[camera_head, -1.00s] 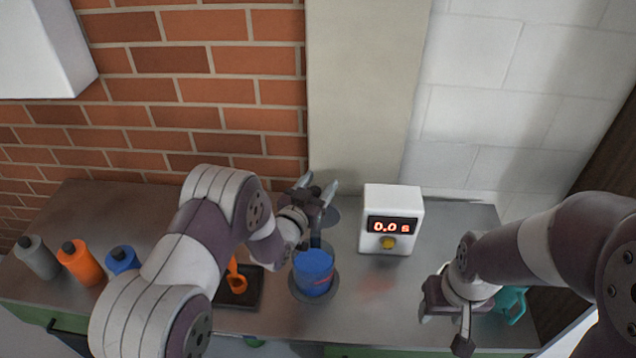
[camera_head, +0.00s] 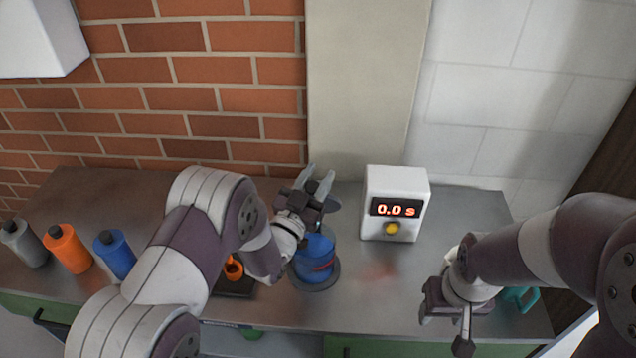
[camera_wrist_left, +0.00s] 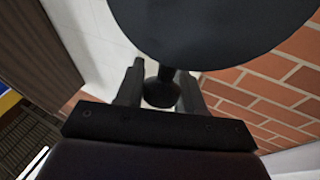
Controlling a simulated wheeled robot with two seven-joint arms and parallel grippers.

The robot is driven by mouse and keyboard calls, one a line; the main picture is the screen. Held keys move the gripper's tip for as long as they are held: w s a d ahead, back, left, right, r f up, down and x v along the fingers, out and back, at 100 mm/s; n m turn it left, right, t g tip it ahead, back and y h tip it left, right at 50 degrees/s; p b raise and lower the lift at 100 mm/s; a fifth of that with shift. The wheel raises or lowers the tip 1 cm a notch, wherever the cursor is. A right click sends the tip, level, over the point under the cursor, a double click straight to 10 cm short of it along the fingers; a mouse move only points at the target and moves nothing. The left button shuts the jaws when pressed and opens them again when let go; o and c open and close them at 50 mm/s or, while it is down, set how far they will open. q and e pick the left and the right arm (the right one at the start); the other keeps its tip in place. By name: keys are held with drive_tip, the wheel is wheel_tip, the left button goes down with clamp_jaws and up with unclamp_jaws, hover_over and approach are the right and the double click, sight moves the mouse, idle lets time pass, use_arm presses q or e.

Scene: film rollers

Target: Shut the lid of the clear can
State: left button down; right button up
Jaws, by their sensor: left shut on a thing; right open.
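The clear can (camera_head: 314,270) stands on the metal counter with a blue thing inside, seen in the head view. My left gripper (camera_head: 317,181) is over the can's back edge, its fingers pointing up and away. In the left wrist view the dark round lid (camera_wrist_left: 215,30) fills the top, and my left gripper (camera_wrist_left: 162,88) is shut on its black knob (camera_wrist_left: 163,93). My right gripper (camera_head: 445,322) is open and empty over the counter's front right.
A white timer box (camera_head: 396,185) reading 0.0 s stands right of the can. Grey (camera_head: 24,243), orange (camera_head: 67,248) and blue (camera_head: 115,252) bottles stand at the left. An orange tool (camera_head: 233,268) on a dark tray is partly behind my left arm. A teal thing (camera_head: 520,299) is at the right.

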use_arm(q)
drive_tip(key=s+f+b, duration=0.1)
drive_tip(key=s+b, duration=0.2)
drive_tip(key=shift+f+m+t+h, duration=0.35)
drive_tip(key=shift+m+t+h, duration=0.05)
drive_tip(key=shift+s+f+b, duration=0.3)
drive_tip(key=shift+s, duration=0.3)
drive_tip(key=shift+s+f+b, duration=0.3)
drive_tip(key=shift+s, duration=0.25)
use_arm(e)
drive_tip(key=shift+f, duration=2.95)
use_arm(q)
drive_tip(key=c, duration=1.1)
unclamp_jaws()
drive_tip(key=o, duration=0.3)
drive_tip(key=shift+s+r, duration=0.1)
drive_tip(key=shift+s, duration=0.05)
